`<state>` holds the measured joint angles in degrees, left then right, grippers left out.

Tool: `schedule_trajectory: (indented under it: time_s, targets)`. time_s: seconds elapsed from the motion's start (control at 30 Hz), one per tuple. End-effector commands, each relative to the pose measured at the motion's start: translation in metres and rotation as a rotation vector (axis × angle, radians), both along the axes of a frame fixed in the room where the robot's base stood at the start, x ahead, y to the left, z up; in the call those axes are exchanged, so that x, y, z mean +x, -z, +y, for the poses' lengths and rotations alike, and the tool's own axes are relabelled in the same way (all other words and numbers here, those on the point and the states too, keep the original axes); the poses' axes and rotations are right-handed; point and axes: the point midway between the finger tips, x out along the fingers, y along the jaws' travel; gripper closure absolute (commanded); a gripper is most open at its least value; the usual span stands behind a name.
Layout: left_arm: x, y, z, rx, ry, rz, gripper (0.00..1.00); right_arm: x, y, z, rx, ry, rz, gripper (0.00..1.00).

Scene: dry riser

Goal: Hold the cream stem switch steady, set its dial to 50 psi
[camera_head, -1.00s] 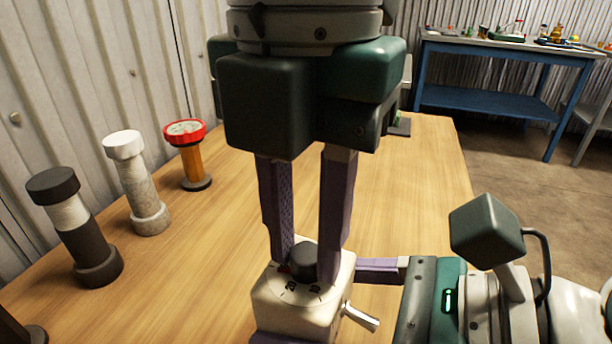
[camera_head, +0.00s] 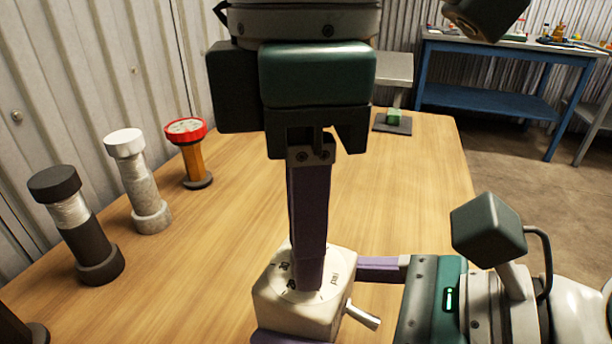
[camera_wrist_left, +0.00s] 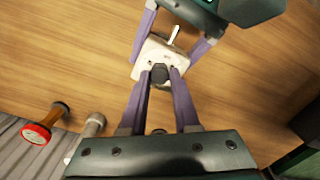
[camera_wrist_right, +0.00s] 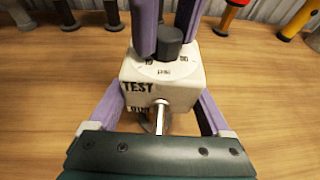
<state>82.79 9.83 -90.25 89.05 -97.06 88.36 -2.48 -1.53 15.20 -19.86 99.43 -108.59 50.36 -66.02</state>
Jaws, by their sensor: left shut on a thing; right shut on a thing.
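The cream stem switch (camera_head: 300,307) stands on the wooden table as a square body with a marked dial face on top and a small metal lever (camera_head: 362,315) at its side. My right gripper (camera_wrist_right: 160,105) is shut on the body from two opposite sides; the wrist view shows "TEST" lettering there. My left gripper (camera_head: 308,275) points down from above and is shut on the dark dial knob (camera_wrist_left: 159,73). In the head view the left fingers hide the knob. The right wrist view shows the knob (camera_wrist_right: 169,42) between the left fingers. The pointer setting cannot be read.
A black-capped post (camera_head: 77,228), a white-capped post (camera_head: 138,182) and a red-topped orange gauge post (camera_head: 190,155) stand along the left wall. A dark pad with a green block (camera_head: 394,118) lies at the table's far end. The table's middle is clear.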

Motion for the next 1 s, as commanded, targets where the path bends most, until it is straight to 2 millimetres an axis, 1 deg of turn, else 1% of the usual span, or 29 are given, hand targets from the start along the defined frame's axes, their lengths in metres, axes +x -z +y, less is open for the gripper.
schedule_trajectory:
  time_s: [1.0]
  targets:
    - [0.0026,-0.0005,0.0009,0.004,0.959,0.001,1.0,0.0006,0.001,-0.0016,-0.003,0.004,0.002,1.0]
